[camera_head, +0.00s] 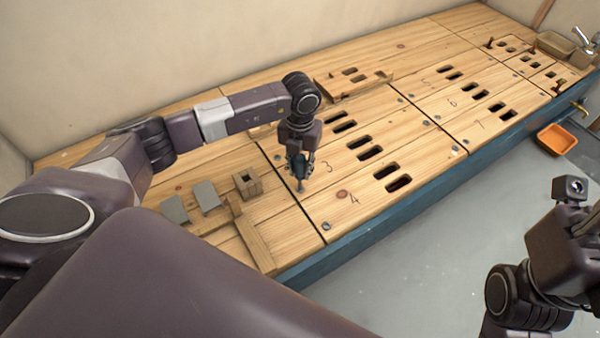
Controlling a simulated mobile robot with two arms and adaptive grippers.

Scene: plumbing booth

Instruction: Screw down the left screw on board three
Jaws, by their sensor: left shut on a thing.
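Board three (345,158) is a light wooden plank with a dark "3" near its left end and dark slots further right. My left gripper (300,168) points down over the left end of this board. It is shut on a small dark grey tool (300,185), whose thin tip points down at the board. I cannot tell if the tip touches a screw; any screw right under it is hidden. A screw (278,157) shows just left of the gripper, and another (326,226) at the left end of board four (370,207). My right arm is at the lower right; its fingers are not clear.
Two grey plates (174,209) (206,196) and a small open wooden box (247,183) lie left of the gripper. A raised wooden piece (345,82) is behind it. An orange bin (556,139) stands on the floor at right. A tap (582,36) is at the far right.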

